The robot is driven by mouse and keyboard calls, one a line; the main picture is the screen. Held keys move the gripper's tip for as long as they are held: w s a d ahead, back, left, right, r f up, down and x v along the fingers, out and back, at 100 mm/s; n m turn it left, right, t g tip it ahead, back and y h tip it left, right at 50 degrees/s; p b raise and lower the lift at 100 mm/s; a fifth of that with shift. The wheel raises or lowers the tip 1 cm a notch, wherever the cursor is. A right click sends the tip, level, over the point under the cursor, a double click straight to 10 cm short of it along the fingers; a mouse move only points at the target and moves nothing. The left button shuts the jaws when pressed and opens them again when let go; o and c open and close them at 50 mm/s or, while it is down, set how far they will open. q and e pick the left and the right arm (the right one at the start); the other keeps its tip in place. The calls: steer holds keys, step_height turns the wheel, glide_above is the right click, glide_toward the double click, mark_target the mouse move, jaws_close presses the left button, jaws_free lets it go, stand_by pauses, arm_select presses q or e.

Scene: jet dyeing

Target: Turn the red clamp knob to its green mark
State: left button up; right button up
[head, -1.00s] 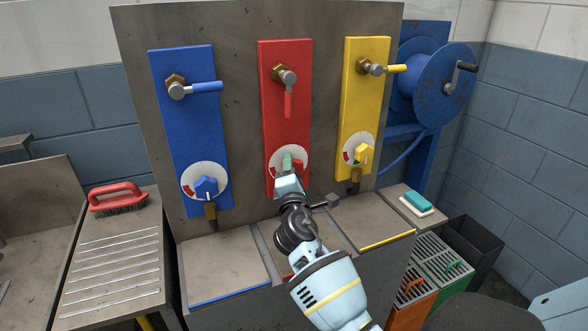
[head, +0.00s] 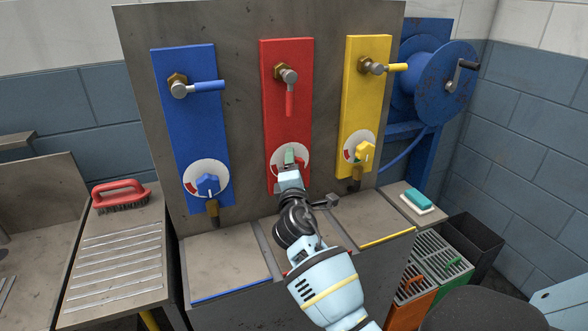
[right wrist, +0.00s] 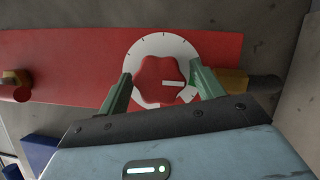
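The red clamp knob (right wrist: 160,82) is lobed with a white pointer line and sits on a white dial (right wrist: 160,44) with dark ticks. In the right wrist view the line points right, toward the brass fitting. My right gripper (right wrist: 162,70) has a green finger on each side of the knob, with a small gap showing at the left finger. In the head view my right gripper (head: 289,162) covers most of the knob and part of the dial (head: 303,160) on the red panel (head: 287,70). My left gripper is not in view.
A red-handled lever (head: 289,90) is above the dial. Blue (head: 190,100) and yellow (head: 364,90) panels with their own knobs flank the red one. A red brush (head: 120,195) lies on the left ledge; a teal sponge (head: 417,199) is at right.

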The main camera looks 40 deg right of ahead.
steer(key=shift+a, duration=0.1)
steer(key=shift+v, duration=3.85)
steer(key=shift+f, duration=0.1)
